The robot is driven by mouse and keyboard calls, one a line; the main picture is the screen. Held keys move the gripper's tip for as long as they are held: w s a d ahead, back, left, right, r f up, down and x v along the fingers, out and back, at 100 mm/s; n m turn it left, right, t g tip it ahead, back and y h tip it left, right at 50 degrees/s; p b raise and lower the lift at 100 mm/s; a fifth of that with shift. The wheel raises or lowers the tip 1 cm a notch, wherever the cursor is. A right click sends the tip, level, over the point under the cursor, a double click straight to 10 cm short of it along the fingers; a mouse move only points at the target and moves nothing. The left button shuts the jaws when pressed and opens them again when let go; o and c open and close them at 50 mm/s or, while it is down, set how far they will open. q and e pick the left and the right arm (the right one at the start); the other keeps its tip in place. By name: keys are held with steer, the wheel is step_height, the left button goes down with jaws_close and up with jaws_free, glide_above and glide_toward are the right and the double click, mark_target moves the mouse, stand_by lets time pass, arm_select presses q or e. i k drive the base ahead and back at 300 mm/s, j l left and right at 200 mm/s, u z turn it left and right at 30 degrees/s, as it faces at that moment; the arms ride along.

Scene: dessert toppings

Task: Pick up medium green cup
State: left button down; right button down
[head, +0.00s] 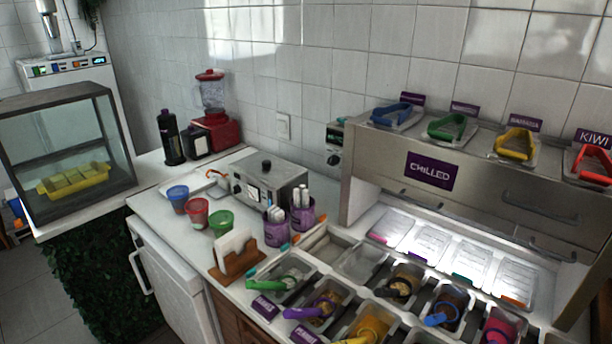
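A green cup (222,223) stands on the white counter (160,205), close to its left front edge. A red cup (196,213) stands just behind and left of it, and a blue cup (177,199) stands farther back. The three cups form a slanting row, and the green one is nearest to me. Neither of my grippers is in the head view.
A wooden napkin holder (238,262) is in front of the green cup. Purple canisters (277,231) and a steel appliance (268,181) stand to its right. Topping bins (283,283) fill the front right. A glass display case (70,150) is at the left.

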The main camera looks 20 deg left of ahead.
mark_target(221, 223)
steer(key=u, duration=1.2)
